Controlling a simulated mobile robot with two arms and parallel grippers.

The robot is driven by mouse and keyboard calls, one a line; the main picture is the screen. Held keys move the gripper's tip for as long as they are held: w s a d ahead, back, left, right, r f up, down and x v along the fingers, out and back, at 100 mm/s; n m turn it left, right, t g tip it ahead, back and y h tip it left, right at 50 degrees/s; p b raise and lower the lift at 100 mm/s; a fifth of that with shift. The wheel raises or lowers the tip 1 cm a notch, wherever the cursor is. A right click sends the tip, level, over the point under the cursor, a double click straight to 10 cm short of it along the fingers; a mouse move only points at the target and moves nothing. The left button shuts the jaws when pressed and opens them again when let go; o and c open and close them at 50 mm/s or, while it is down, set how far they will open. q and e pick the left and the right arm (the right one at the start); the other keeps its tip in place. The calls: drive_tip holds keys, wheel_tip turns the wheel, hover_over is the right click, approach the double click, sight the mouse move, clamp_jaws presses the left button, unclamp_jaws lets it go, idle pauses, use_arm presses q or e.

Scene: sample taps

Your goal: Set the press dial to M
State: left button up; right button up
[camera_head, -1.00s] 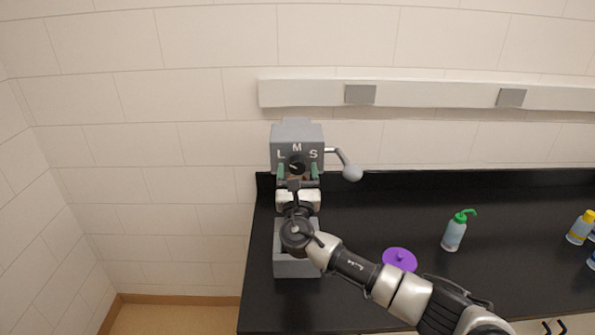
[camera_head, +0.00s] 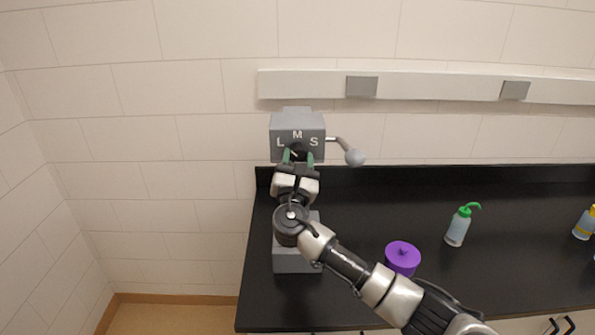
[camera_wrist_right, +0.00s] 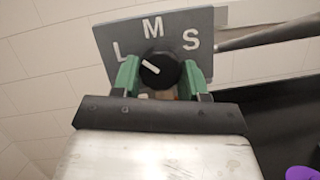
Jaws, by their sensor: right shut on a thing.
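The press (camera_head: 297,120) is a grey box at the back of the counter, with the letters L, M and S on its front. Its dial (camera_head: 298,149) is a round black knob below the M. In the right wrist view the dial (camera_wrist_right: 163,72) has a short white pointer mark angled up and left, toward L. My right gripper (camera_head: 299,158) is shut on the dial, with a green fingertip on each side of it; the wrist view also shows the gripper (camera_wrist_right: 160,82) there. My arm hides the lower part of the press. My left gripper is not in view.
A grey lever with a ball end (camera_head: 354,157) sticks out right of the press. A purple lidded pot (camera_head: 402,259) stands near my right forearm. A green-capped wash bottle (camera_head: 458,227) stands farther right. The black counter (camera_head: 360,205) between is clear.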

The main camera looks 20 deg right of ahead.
drive_tip(key=m+g+h+b, duration=0.1)
drive_tip(key=m+b, duration=0.1)
drive_tip(key=m, duration=0.1)
drive_tip(key=m+g+h+b, duration=0.1)
drive_tip(key=m+b, duration=0.2)
drive_tip(key=shift+a+f+m, duration=0.15)
drive_tip(key=shift+m, duration=0.15)
drive_tip(key=m+g+h+b, duration=0.1)
drive_tip(key=m, duration=0.1)
drive_tip(key=shift+m+b, duration=0.3)
drive_tip(key=shift+m, duration=0.1)
drive_tip(key=shift+r+m+g+b, duration=0.25)
drive_tip(key=shift+m+g+b, duration=0.3)
drive_tip(key=shift+m, duration=0.85)
drive_tip(key=o, duration=0.9)
drive_tip(key=shift+a, duration=0.1)
